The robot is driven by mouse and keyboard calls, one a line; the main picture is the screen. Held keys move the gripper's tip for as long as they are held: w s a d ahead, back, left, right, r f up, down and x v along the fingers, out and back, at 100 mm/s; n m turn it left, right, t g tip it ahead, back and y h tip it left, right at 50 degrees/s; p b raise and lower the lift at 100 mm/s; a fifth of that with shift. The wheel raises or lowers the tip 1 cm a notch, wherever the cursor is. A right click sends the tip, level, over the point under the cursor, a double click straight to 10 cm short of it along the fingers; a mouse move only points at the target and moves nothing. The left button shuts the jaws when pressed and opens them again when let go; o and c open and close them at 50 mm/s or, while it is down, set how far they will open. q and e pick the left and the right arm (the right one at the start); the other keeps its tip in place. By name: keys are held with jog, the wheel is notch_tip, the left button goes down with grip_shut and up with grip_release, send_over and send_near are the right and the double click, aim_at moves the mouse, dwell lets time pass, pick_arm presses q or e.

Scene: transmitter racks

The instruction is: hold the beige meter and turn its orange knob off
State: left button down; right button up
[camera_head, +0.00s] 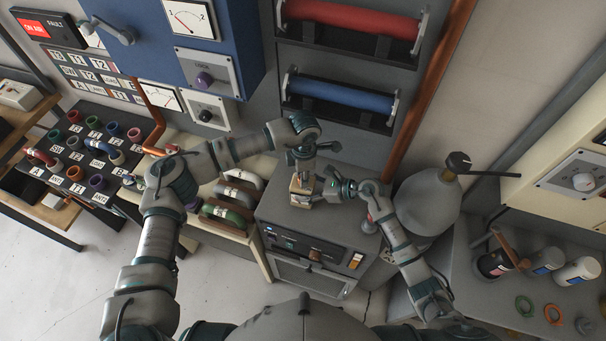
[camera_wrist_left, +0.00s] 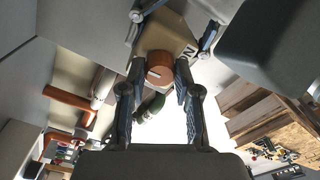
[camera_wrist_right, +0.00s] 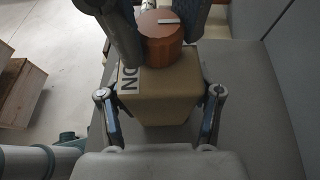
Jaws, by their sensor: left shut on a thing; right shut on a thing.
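The beige meter (camera_head: 300,198) is a small box at the top of the grey cabinet in the head view; I cannot tell whether it touches the surface. My right gripper (camera_wrist_right: 160,112) is shut on the meter's sides (camera_wrist_right: 155,88). The orange knob (camera_wrist_right: 163,42) is a round cylinder with a white pointer line on top. My left gripper (camera_wrist_left: 160,72) comes from above and is shut around the knob (camera_wrist_left: 160,68). Upside-down letters show on the meter beside the knob in the right wrist view, partly hidden. In the head view the left gripper (camera_head: 302,165) hides the knob.
The grey cabinet (camera_head: 330,215) has a front panel with switches. A large grey rounded vessel (camera_head: 425,203) stands close on the right. Bottles (camera_head: 578,271) stand on the right bench (camera_head: 480,300).

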pick_arm(q)
jog(key=shift+w, duration=0.1)
pick_arm(e)
jog(key=shift+s+a, duration=0.15)
pick_arm(q)
jog(key=c, duration=0.8)
grip_release()
jog(key=m, duration=0.6)
jog(key=shift+m, duration=0.3)
jog(key=m, duration=0.6)
notch_tip(320, 180, up, 12)
pick_arm(e)
jog(key=o, duration=1.6)
jog(key=shift+c, duration=0.2)
pick_arm(q)
jog(key=shift+d, duration=0.1)
